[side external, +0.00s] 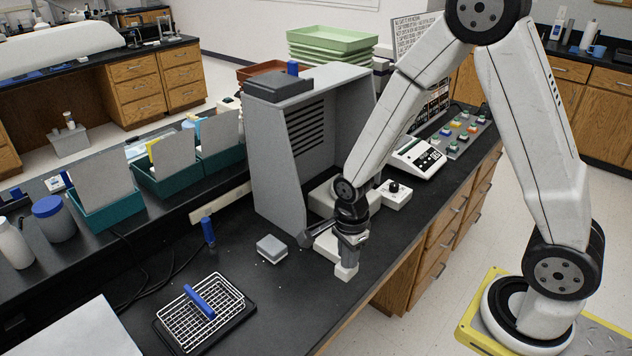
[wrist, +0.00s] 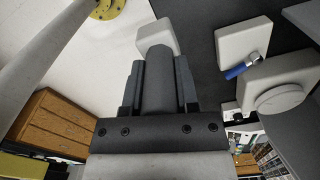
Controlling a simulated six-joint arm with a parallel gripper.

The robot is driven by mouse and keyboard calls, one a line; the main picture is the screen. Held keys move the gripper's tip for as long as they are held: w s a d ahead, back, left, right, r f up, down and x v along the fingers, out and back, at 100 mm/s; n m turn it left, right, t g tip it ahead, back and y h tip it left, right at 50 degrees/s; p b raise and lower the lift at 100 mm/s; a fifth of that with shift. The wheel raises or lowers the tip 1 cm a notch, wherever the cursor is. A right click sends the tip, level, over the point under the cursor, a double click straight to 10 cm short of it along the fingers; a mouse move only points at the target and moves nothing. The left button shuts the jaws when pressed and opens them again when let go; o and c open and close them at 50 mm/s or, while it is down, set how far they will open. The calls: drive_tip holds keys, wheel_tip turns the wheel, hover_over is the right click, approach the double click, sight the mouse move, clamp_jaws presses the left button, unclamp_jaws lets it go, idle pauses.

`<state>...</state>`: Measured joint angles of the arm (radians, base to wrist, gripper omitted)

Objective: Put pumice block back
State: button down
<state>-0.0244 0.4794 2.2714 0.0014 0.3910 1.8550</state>
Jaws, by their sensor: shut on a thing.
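My gripper (side external: 352,240) points down over the right-hand part of the black bench, in front of the grey hood. It is shut on a grey, round-ended block, which I take to be the pumice block (wrist: 160,75); it shows between the two fingers in the wrist view. A small white block (side external: 346,272) is directly below the gripper near the bench's front edge, and it also shows just beyond the held piece in the wrist view (wrist: 156,34). I cannot tell whether the held piece touches it.
The grey hood (side external: 275,150) stands close on the left. A small grey box (side external: 272,248) lies left of the gripper. A wire basket (side external: 228,288) with a blue item sits at the front left. A white knobbed box (side external: 394,195) is behind.

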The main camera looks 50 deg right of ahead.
drive_tip(key=w+f, duration=0.8)
drive_tip(key=w, duration=0.2)
drive_tip(key=shift+w, duration=0.3)
drive_tip(key=shift+a, duration=0.1)
drive_tip(key=shift+w+f, duration=0.15)
drive_tip(key=shift+f, duration=0.05)
drive_tip(key=shift+w+f, duration=0.1)
drive_tip(key=shift+f, duration=1.55)
drive_tip(key=shift+f, duration=0.15)
drive_tip(key=shift+c, duration=1.8)
unclamp_jaws()
